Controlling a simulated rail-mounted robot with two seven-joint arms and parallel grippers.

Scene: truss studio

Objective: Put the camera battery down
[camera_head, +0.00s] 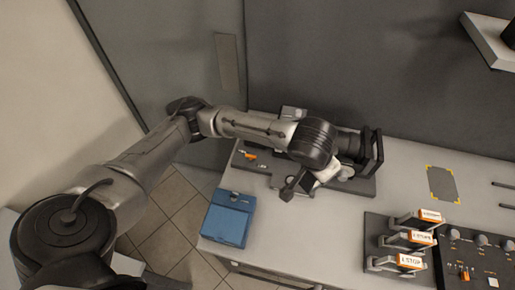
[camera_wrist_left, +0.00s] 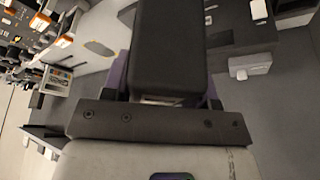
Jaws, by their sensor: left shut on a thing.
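My left arm reaches in from the left over the bench, and its gripper (camera_head: 318,180) is above the dark base board (camera_head: 362,188). In the left wrist view the gripper is shut on a large black block, the camera battery (camera_wrist_left: 168,50), between purple-edged fingers. In the head view I cannot make the battery out clearly, since the wrist covers much of that spot. I cannot tell whether it touches anything below. My right gripper is not in view.
A grey pad with yellow corner marks (camera_head: 441,184) lies on the bench to the right. Several orange-labelled units (camera_head: 412,238) and a control panel (camera_head: 478,262) are at the front right. A blue case (camera_head: 228,220) sits at the left end. Bare bench lies front centre.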

